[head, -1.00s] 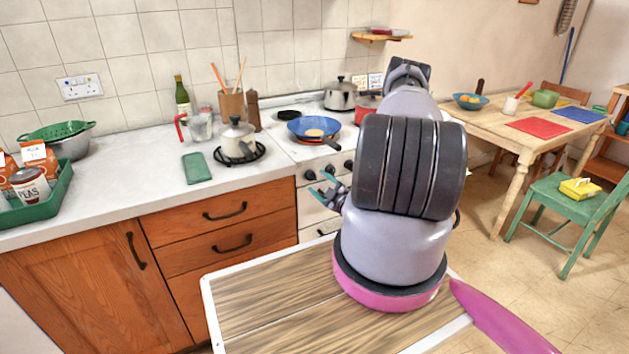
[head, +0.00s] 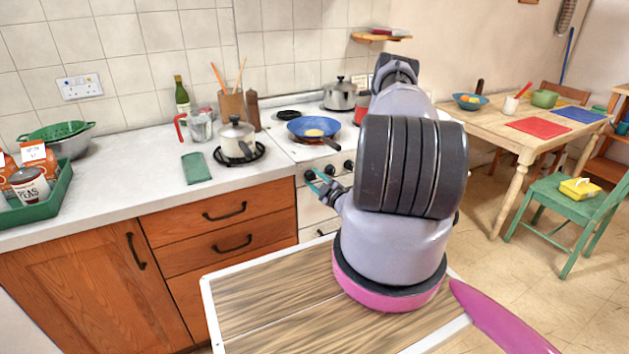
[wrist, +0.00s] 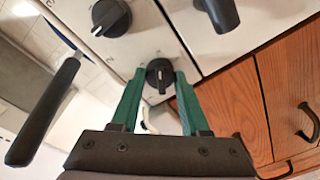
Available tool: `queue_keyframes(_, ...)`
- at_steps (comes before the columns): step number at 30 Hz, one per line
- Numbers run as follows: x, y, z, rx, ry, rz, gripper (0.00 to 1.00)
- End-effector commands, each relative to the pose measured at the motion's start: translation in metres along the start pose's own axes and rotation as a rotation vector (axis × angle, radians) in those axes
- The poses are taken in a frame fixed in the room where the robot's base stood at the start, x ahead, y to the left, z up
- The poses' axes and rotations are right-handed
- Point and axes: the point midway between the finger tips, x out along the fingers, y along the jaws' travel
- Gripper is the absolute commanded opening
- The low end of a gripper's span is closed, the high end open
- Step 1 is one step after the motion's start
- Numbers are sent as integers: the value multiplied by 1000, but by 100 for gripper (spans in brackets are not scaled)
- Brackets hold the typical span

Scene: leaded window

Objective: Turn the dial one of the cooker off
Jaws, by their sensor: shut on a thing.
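The cooker (head: 310,205) is white, with a row of black dials on its front. In the wrist view, my gripper (wrist: 158,78) has its two green fingers on either side of one black dial (wrist: 160,88), closed on it. The dial has a pale pointer line, upright in that view. A second black dial (wrist: 110,17) with a white mark lies up and left of it, clear of the fingers. In the head view, my gripper (head: 319,180) is at the leftmost dial (head: 311,175), next to the drawers. My arm hides the cooker's right part.
A blue frying pan (head: 297,128) with food in it sits on the hob above the dials; its black handle (wrist: 45,110) is close on the left in the wrist view. A lidded pot (head: 340,96) stands behind. Wooden drawers (head: 230,205) adjoin the cooker on the left.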

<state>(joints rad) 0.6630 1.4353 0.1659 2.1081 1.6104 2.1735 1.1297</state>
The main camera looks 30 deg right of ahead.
Motion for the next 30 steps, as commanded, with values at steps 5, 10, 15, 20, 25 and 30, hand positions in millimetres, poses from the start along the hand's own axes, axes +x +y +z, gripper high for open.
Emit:
queue_keyframes(5, 0, 0, 0, -50, -3, -5, 0)
queue_keyframes(10, 0, 0, 0, -151, -10, -12, 0)
queue_keyframes(15, -1, 0, -1, -297, -19, -24, 0)
queue_keyframes(20, -1, 0, -1, -447, -29, -34, 0)
queue_keyframes(25, -1, 0, -2, -609, -38, -47, 0)
queue_keyframes(30, -1, 0, -2, -770, -48, -59, 0)
